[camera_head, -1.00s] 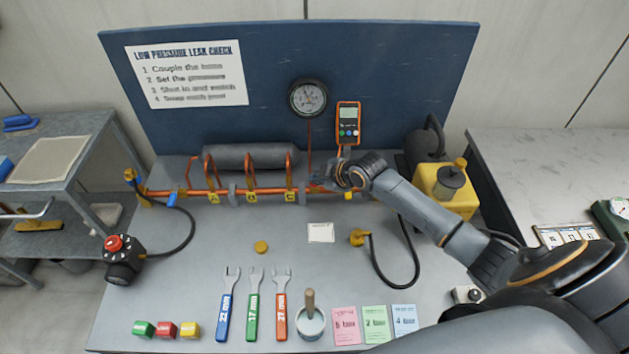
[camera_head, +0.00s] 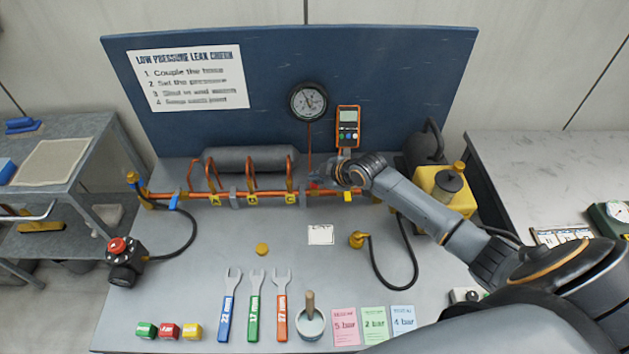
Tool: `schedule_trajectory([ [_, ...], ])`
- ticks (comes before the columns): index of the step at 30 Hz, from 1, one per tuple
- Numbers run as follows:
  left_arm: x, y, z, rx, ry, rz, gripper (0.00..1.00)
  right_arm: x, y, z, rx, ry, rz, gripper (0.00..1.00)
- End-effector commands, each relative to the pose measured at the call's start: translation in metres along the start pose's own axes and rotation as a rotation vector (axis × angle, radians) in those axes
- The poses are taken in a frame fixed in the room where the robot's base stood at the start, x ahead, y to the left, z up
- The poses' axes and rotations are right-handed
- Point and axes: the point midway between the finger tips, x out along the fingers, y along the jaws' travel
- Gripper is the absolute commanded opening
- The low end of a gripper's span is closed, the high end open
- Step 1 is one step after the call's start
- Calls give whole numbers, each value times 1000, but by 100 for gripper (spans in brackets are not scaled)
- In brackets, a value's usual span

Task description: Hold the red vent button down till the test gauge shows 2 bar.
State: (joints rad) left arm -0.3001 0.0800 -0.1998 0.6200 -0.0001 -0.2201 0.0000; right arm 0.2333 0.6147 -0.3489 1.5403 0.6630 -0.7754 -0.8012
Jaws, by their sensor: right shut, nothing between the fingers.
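The round test gauge (camera_head: 309,101) hangs on the blue back panel, with a thin red line running down from it to the orange pipe. Its dial is too small to read. My right gripper (camera_head: 320,178) is shut and empty, reaching in from the right to the pipe just below the gauge line. A small red spot at its fingertips may be the red vent button, mostly hidden by the fingers; I cannot tell whether it is pressed. My left gripper is not in view.
An orange handheld meter (camera_head: 347,127) hangs close above my wrist. A yellow container (camera_head: 445,190) stands right of my forearm. A black regulator with a red knob (camera_head: 124,262) sits at left. Wrenches, a pot (camera_head: 310,325), coloured blocks and cards line the front edge.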

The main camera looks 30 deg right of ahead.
Motion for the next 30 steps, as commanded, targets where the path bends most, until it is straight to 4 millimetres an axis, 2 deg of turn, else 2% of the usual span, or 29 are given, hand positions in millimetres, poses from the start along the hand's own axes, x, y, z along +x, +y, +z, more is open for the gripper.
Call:
schedule_trajectory([
  [11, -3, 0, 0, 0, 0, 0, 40, -2, 3, -2, 0, 2, 2, 0],
  [25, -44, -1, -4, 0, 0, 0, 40, -34, 25, -25, -1, 2, 2, 0],
  [30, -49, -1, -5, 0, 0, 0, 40, -37, 28, -28, 0, 3, 2, 0],
])
